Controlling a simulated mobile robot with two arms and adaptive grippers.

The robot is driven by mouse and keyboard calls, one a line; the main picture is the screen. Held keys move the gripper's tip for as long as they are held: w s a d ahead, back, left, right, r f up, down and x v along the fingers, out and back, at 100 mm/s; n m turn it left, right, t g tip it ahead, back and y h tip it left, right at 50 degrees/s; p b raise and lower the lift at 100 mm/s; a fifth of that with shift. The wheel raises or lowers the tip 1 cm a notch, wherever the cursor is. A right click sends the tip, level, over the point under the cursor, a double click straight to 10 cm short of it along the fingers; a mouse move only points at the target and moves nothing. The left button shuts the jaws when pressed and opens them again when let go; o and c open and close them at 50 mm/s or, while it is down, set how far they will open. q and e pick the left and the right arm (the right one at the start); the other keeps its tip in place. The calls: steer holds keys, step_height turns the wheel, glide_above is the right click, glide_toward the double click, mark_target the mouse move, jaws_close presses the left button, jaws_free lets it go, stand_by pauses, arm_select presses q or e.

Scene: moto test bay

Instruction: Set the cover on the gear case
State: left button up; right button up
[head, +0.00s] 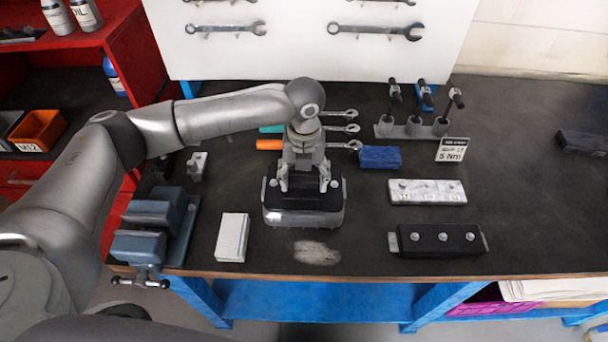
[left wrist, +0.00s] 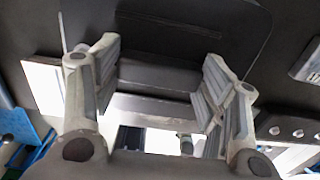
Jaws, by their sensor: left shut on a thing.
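My left gripper (head: 305,186) is shut on the raised middle block of a black cover (head: 303,201). In the left wrist view, its two fingers (left wrist: 161,80) stand on either side of this dark grey block, with the wide black plate of the cover (left wrist: 205,35) beyond it. The silver gear case (head: 303,219) shows as a bright rim and front wall directly under the cover. The cover looks level and lined up with the case. I cannot tell whether it rests fully on it. My right gripper is not in view.
A blue vise (head: 152,232) and a white block (head: 232,237) stand to the left. A white bolt block (head: 428,192), a black bolt block (head: 438,239) and a blue block (head: 380,157) lie to the right. Wrenches lie behind the gripper. The far right bench is mostly clear.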

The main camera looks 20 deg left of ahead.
mark_target(304, 179)
arm_select(q)
steer(key=shift+f, duration=0.35)
steer(key=o, duration=1.4)
steer(key=shift+o, duration=0.2)
steer(key=shift+r, duration=0.3)
step_height(304, 179, up, 11)
steer(key=shift+r, duration=0.2)
